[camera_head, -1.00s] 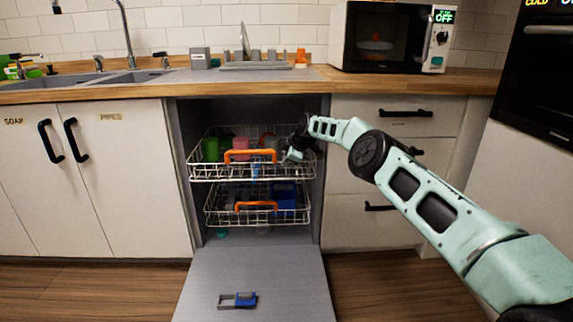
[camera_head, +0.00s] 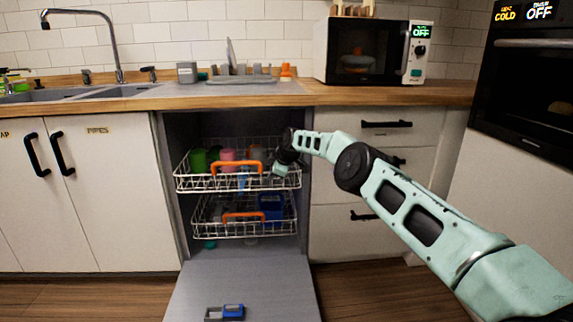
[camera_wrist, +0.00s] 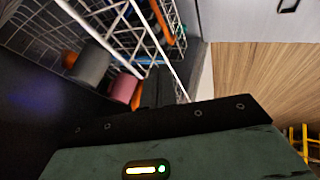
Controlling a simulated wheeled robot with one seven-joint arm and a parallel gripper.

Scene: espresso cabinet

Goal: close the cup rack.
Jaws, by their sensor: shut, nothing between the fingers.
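The cup rack is the upper wire rack (camera_head: 188,182) in the open dishwasher, with an orange handle (camera_head: 237,165) on its front. It is pulled out and holds a green cup (camera_head: 199,161), a pink cup (camera_head: 228,155) and others. In the wrist view my gripper's dark fingers (camera_wrist: 158,86) are together and empty, close beside the rack's wires. A grey cup (camera_wrist: 88,66) and a pink cup (camera_wrist: 124,90) show next to them. Exact contact cannot be told.
A lower wire rack (camera_head: 205,232) with an orange handle is also out, holding a blue item (camera_head: 271,208). The dishwasher door (camera_head: 245,280) lies open, with a blue and grey piece (camera_head: 224,313) on it. Drawers (camera_head: 350,180) stand right of the opening.

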